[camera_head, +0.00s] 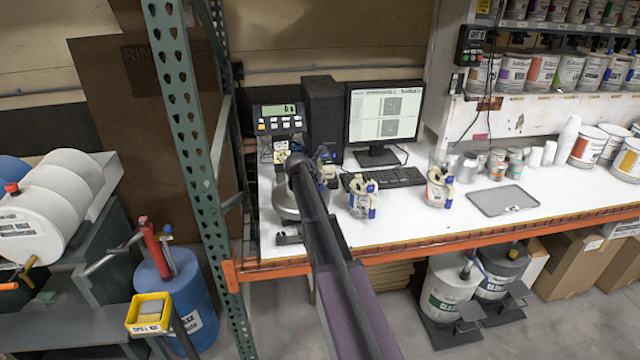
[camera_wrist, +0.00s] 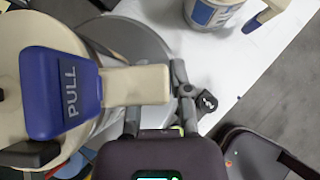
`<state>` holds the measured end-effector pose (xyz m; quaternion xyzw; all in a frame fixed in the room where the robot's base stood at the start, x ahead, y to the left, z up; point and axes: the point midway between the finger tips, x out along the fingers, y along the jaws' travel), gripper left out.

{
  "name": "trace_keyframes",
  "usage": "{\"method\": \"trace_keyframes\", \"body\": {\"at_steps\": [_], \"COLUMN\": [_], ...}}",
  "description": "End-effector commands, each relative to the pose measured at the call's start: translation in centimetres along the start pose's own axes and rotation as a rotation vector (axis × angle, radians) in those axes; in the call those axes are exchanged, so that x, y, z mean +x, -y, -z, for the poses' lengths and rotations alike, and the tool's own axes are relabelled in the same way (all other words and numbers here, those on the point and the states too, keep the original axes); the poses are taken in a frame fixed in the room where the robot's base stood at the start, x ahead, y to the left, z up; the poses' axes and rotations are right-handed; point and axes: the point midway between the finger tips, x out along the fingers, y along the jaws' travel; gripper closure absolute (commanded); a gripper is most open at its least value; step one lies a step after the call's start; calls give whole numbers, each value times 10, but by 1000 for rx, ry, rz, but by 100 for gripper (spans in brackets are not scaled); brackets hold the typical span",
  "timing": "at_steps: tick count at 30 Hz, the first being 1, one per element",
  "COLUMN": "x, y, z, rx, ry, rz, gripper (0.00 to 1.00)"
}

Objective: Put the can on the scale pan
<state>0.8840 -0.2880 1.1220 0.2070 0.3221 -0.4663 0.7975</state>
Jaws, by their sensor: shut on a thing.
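The can shows in the wrist view as a round beige lid (camera_wrist: 35,45) with a blue tab marked PULL and a beige handle. My gripper (camera_wrist: 155,98) is shut on that handle. In the head view my gripper (camera_head: 322,160) is over the left part of the bench, and my arm hides most of the can. The grey round scale pan (camera_head: 284,198) lies there, partly hidden by my arm. In the wrist view the pan (camera_wrist: 148,48) shows beneath and beside the can. I cannot tell whether the can touches the pan.
The scale display (camera_head: 278,118) stands behind the pan. Two similar cans (camera_head: 361,196) (camera_head: 438,187) stand to the right, before the keyboard (camera_head: 390,178) and monitor (camera_head: 384,115). A grey tray (camera_head: 503,200) lies farther right. A green rack post (camera_head: 185,110) rises left of the bench.

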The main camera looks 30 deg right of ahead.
Motion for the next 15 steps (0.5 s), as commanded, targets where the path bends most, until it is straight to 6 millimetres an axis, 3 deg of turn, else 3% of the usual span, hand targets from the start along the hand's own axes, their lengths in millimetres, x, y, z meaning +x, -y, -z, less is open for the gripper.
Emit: {"method": "trace_keyframes", "body": {"at_steps": [9,10,12,13,15], "x": [1,1,1,1,1], "y": [0,0,0,0,0], "z": [1,1,1,1,1], "rx": [1,0,0,0,0], "ry": [1,0,0,0,0], "rz": [-1,0,0,0,0], "gripper": [100,66,45,40,40]}}
